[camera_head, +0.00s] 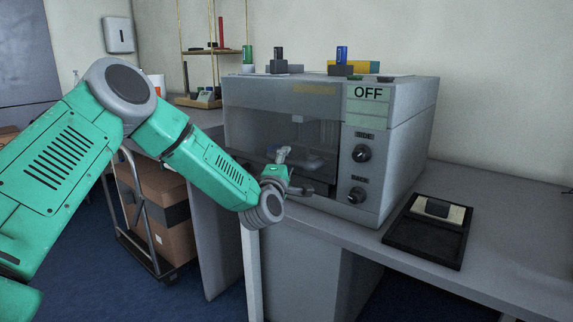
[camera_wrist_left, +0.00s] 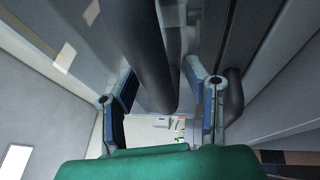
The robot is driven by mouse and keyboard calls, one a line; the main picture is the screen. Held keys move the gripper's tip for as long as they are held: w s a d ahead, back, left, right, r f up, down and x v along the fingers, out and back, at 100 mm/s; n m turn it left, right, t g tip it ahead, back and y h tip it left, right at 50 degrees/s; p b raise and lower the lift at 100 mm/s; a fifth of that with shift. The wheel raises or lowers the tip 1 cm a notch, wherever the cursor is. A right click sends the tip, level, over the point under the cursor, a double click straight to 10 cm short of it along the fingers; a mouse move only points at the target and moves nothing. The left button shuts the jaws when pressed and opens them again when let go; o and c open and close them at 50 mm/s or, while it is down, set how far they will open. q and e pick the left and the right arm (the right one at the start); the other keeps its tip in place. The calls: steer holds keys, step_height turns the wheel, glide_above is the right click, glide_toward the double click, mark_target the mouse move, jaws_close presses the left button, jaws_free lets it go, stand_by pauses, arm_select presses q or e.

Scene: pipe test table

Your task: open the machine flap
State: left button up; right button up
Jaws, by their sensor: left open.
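The machine (camera_head: 386,130) is a grey box on the table, with an "OFF" display and two knobs on its right side. Its flap (camera_head: 255,125) is the dark see-through front panel and looks shut. My left gripper (camera_head: 283,155) is at the lower middle of the flap, close to a dark handle (camera_head: 316,189). In the left wrist view, my left gripper (camera_wrist_left: 163,100) is open, and a thick dark bar (camera_wrist_left: 153,55), seemingly the handle, reaches between its fingers in the picture. I cannot tell whether they touch. My right gripper is not in view.
A black tray (camera_head: 427,250) with a light block lies on the table right of the machine. Several small coloured cylinders and blocks stand on the machine's top. A cart with boxes (camera_head: 162,205) stands left of the table. The table (camera_head: 500,210) is clear at the right.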

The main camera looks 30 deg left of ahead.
arm_select(q)
jaws_close()
steer(key=shift+s, duration=0.1)
